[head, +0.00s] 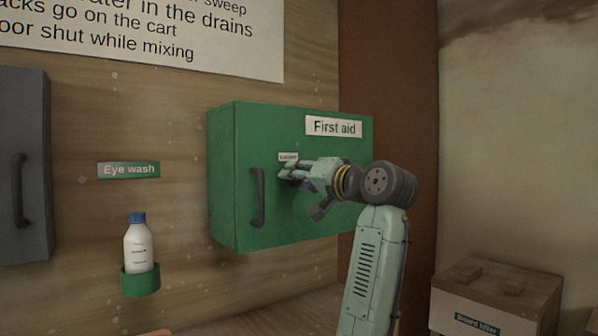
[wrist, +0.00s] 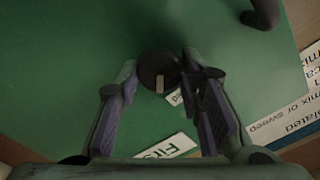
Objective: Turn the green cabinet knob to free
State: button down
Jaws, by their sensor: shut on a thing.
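The green first aid cabinet (head: 235,180) hangs on the wooden wall, its door shut. My gripper (head: 287,174) reaches in from the right to the door's front, just below a small white label (head: 288,157) too small to read. In the wrist view, the dark round knob (wrist: 157,67) lies at the fingertips of my gripper (wrist: 160,78), which is shut on it. A pale mark on the knob points toward the bottom of that view. In the head view the gripper hides the knob. The green door (wrist: 70,60) fills most of the wrist view.
A dark door handle (head: 258,197) stands out left of my gripper. An eye wash bottle (head: 139,245) sits in a green holder at lower left, beside a grey cabinet (head: 25,165). A wooden box (head: 495,290) stands at lower right.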

jog(key=shift+d+f+m+p, duration=0.1)
jog(key=shift+m+p, duration=1.65)
jog(key=shift+m, duration=3.05)
jog(key=c, duration=1.1)
grip_release()
jog(key=v, duration=1.2)
